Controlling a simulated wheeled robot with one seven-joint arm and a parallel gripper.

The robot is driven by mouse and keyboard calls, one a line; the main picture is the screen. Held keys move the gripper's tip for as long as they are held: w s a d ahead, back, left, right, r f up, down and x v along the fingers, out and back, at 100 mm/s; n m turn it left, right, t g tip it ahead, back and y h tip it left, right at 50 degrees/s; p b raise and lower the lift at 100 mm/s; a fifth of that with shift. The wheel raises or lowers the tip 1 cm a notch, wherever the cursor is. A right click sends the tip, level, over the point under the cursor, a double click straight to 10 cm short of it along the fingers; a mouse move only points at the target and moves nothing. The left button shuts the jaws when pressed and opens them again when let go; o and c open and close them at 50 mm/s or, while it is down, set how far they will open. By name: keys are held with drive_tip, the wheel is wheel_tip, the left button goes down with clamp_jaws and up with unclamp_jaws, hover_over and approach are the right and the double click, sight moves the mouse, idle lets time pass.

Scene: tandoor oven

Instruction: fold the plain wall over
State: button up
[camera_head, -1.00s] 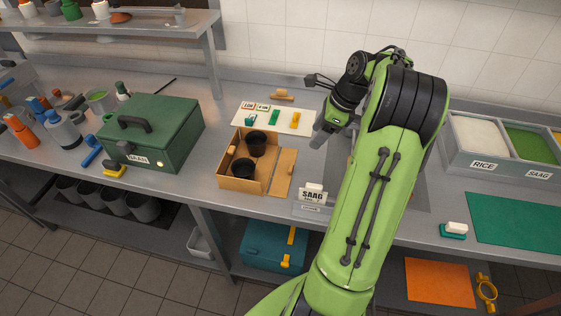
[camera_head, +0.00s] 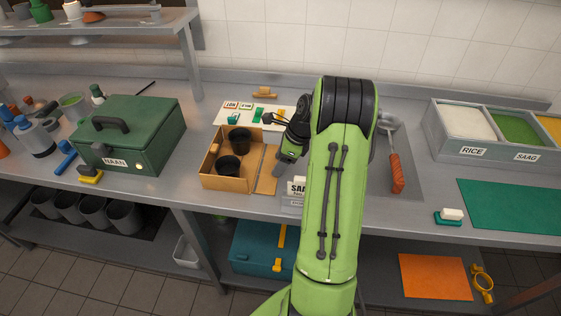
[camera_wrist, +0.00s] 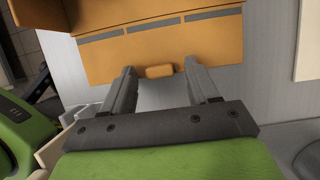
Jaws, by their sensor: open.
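The brown cardboard box (camera_head: 207,181) stands on the steel counter with two black cups (camera_head: 229,166) inside. Its right wall (camera_head: 266,184) is folded outward, flat or nearly flat beside the box. In the wrist view an orange-brown panel (camera_wrist: 165,45) with grey strips across it ends in a small tab (camera_wrist: 158,71). My gripper (camera_wrist: 160,68) is open, with the tab between its two fingertips. Whether the fingers touch the panel I cannot tell. In the head view my gripper (camera_head: 279,168) is just right of the box, and my arm hides part of the surroundings.
A small SAAG sign (camera_head: 296,188) stands close to my gripper. A white board with cards (camera_head: 245,113) lies behind the box, and the green NAAN case (camera_head: 135,135) is to the left. A ladle with an orange handle (camera_head: 396,173) lies right of my arm.

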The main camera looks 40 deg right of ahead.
clamp_jaws()
drive_tip(key=shift+r, duration=0.15)
